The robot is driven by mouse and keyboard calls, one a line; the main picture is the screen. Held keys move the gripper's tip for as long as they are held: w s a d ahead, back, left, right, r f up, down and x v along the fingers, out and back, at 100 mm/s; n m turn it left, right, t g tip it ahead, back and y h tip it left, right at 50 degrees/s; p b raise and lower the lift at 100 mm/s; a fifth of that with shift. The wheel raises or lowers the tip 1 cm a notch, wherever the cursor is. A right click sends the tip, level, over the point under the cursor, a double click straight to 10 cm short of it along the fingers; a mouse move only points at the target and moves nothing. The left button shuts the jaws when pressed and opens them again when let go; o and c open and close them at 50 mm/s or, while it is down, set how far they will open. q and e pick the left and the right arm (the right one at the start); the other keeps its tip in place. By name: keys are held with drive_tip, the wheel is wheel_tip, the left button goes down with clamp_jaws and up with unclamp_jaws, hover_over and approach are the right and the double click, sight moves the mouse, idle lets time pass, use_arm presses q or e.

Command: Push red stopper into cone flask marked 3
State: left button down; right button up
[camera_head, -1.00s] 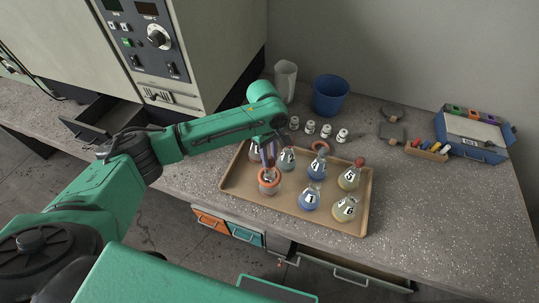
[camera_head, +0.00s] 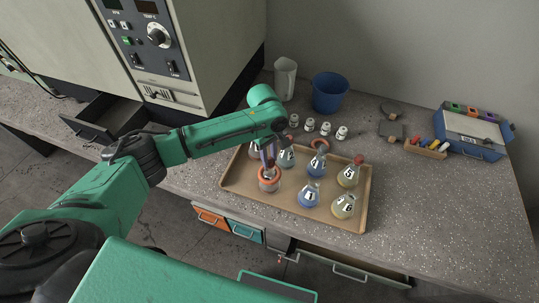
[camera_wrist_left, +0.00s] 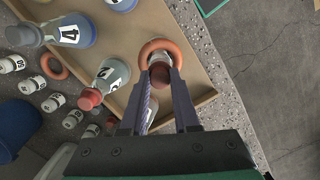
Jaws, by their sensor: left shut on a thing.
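My left gripper (camera_head: 268,166) is shut on a small red stopper, which shows between the fingertips in the left wrist view (camera_wrist_left: 160,74). It is right over the mouth of a flask (camera_head: 268,185) with an orange ring around its neck (camera_wrist_left: 148,48), at the near left of the tray. I cannot read this flask's number, nor tell how deep the stopper sits. A flask behind it (camera_head: 286,159) carries a red stopper in the left wrist view (camera_wrist_left: 90,98). Flask 4 (camera_head: 316,167) and flask 1 (camera_head: 309,197) stand to the right. My right gripper is out of view.
The brown tray (camera_head: 328,222) also holds a yellowish stoppered flask (camera_head: 347,177), flask 6 (camera_head: 343,207) and a mostly hidden flask at back left. Behind it are several small vials (camera_head: 325,129), a loose orange ring (camera_head: 320,144) and a blue bucket (camera_head: 330,93).

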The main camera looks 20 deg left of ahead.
use_arm(q)
drive_tip(key=shift+f, duration=0.25)
drive_tip(key=shift+f, duration=0.15)
drive_tip(key=shift+f, duration=0.35)
idle(0.3)
unclamp_jaws()
idle(0.4)
